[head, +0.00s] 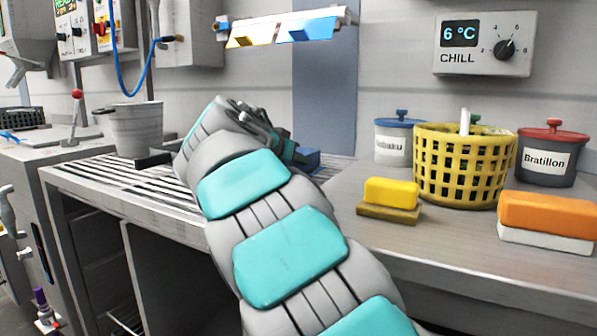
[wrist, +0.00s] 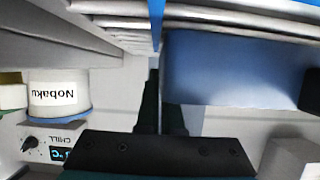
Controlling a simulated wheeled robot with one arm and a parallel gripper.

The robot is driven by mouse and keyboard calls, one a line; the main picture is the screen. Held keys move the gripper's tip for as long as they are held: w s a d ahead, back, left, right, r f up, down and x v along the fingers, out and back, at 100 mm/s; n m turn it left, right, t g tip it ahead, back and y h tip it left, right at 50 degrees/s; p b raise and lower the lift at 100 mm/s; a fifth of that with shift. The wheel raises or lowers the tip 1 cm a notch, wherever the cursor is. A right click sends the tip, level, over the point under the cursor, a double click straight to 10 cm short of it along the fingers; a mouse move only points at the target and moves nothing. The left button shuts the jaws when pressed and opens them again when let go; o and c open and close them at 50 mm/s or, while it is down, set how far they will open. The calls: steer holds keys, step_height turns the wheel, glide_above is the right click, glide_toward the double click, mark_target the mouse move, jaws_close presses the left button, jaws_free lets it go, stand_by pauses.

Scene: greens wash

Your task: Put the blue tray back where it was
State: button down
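The blue tray (head: 306,159) shows partly in the head view, low on the slatted counter behind the end of my arm. In the wrist view, which is upside down, a broad blue face of the tray (wrist: 232,68) fills the upper right, close to the slats. My gripper (wrist: 160,88) has its dark fingers close together at the left end of this face. A thin pale strip shows between them. The right finger is partly hidden by the tray. Whether the fingers pinch the tray's edge is unclear.
A grey bucket (head: 134,129) stands left on the slatted drainboard (head: 130,183). To the right are a yellow sponge (head: 391,193), a yellow basket (head: 462,165), blue-lidded (head: 398,140) and red-lidded (head: 551,155) jars, and an orange block (head: 548,214). A wall rack (head: 286,27) hangs above.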

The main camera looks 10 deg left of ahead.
steer(key=shift+f, duration=0.45)
steer(key=shift+r, duration=0.1)
steer(key=c, duration=1.1)
jaws_free()
steer(key=v, duration=1.2)
steer(key=shift+s, duration=0.1)
